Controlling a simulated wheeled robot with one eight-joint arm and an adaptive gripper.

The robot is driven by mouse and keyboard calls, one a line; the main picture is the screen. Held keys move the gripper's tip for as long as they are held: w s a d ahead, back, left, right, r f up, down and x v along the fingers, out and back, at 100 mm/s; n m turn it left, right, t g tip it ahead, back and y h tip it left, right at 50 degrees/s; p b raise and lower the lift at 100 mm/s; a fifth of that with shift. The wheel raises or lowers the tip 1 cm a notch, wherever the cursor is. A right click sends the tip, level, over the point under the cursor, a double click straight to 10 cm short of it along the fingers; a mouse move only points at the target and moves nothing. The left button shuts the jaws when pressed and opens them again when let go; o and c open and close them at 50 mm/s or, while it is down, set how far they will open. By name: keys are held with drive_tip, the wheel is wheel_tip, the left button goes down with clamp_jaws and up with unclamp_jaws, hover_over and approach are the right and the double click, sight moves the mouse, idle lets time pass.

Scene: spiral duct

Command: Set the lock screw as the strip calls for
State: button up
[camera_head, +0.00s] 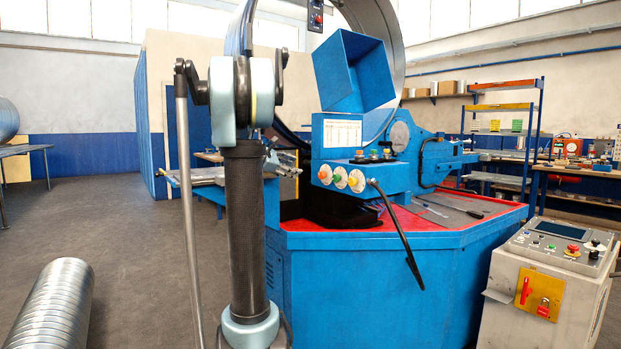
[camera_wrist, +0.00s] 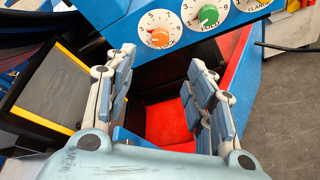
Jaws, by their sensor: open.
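Three round white dials sit in a row on the front of the blue machine. In the wrist view the first has an orange knob (camera_wrist: 160,38), the second a green knob (camera_wrist: 208,15), and the third dial (camera_wrist: 250,4) is cut by the top edge.
A red tray top (camera_head: 390,217) with loose tools lies right of the dials. A black lever (camera_head: 397,237) hangs in front of the machine. A control cabinet (camera_head: 545,285) stands at right. A ribbed duct (camera_head: 52,305) lies on the floor at left, with open floor beyond.

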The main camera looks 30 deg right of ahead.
sight(320, 175)
drive_tip(key=x, duration=1.6)
drive_tip(key=shift+w+d, duration=0.1)
drive_tip(key=shift+c, duration=0.5)
drive_tip(key=c, duration=1)
